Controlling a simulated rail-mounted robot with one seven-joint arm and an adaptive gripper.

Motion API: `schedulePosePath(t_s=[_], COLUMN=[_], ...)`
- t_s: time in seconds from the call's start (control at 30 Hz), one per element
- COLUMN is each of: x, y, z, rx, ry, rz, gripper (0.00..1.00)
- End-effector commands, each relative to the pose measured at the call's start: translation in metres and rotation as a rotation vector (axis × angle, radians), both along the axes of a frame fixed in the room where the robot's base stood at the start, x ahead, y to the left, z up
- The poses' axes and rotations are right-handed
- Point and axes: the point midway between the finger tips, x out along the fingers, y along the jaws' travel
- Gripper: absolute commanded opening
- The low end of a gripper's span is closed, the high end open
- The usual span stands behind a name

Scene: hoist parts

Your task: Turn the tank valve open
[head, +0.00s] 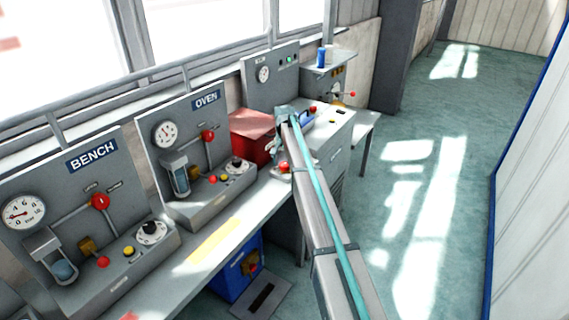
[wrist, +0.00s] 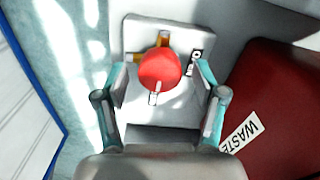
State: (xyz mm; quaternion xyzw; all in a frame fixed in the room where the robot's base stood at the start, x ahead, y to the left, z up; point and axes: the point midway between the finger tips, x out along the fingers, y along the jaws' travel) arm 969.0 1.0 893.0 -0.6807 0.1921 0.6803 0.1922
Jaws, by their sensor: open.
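In the wrist view a round red knob (wrist: 160,68) with a pale pointer at its lower edge sits on a light grey block (wrist: 135,36). It appears to be the tank valve; brass fittings show behind it. My gripper (wrist: 160,72) is open, with one teal-and-grey finger on each side of the knob. Gaps show between knob and fingers, and I cannot tell their height difference. In the head view a red knob (head: 284,167), likely the same one, shows beside my arm at the bench's right part. The fingers are not clear there.
A red waste bin (wrist: 268,110) stands close to the right finger; it also shows in the head view (head: 252,138). The OVEN panel (head: 190,112) and BENCH panel (head: 60,190) stand to the left. Open floor (head: 430,170) lies to the right.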

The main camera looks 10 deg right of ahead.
Motion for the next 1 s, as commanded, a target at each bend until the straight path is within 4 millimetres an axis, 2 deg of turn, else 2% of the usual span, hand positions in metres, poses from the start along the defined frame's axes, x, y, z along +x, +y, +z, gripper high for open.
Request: schedulePosePath(t_s=[0.07,0.4,0.77,1.0], x=[0.0000,-0.0001,0.0001,0.0001], y=[0.0000,0.0001,0.0001,0.0001], z=[0.0001,0.0003,0.0002,0.0002], rx=[0.000,0.000,0.000,0.000], ry=[0.000,0.000,0.001,0.001], rz=[0.000,0.000,0.046,0.184], gripper=[0.68,0.12,0.10,0.10])
